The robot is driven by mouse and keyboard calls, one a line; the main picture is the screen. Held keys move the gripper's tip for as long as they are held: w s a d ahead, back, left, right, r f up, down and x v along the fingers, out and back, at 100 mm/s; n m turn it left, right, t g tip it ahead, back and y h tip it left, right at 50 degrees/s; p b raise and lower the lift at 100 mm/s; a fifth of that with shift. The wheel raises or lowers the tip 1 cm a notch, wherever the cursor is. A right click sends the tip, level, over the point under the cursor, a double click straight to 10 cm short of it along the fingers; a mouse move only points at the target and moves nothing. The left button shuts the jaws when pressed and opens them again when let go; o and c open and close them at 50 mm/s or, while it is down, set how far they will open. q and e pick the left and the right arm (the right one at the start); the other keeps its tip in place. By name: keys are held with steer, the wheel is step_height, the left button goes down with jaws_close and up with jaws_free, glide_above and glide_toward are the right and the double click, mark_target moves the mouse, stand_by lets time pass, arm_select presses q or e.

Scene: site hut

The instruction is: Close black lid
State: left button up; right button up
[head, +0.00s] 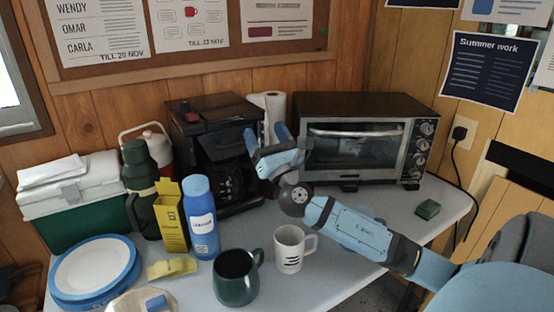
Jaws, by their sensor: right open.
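A black coffee maker (182,145) stands at the back of the table, left of the toaster oven. Its black top, which looks like the black lid (225,109), shows as a broad dark surface; I cannot tell how far it is open. A dark glass jug (226,184) sits in its lower front. My right gripper (267,138) is open, with its blue fingers in front of the coffee maker's right side, below the top. Nothing shows between the fingers, and I cannot tell whether they touch the machine. My left gripper is out of view.
A toaster oven (367,105) and paper roll (269,103) stand behind my arm. A white mug (289,249), dark green mug (236,277), blue bottle (201,221), yellow carton (172,220) and green flask (139,185) crowd the front and left. The table's right end is mostly clear.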

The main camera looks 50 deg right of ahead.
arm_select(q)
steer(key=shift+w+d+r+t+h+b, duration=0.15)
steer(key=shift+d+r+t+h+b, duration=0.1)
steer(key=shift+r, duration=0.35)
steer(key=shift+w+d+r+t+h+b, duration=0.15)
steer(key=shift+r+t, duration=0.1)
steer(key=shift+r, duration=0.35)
arm_select(e)
steer(key=v, duration=0.7)
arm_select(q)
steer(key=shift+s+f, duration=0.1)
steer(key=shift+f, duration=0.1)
arm_select(e)
steer(key=shift+s+f, duration=0.1)
steer(key=shift+s, duration=0.05)
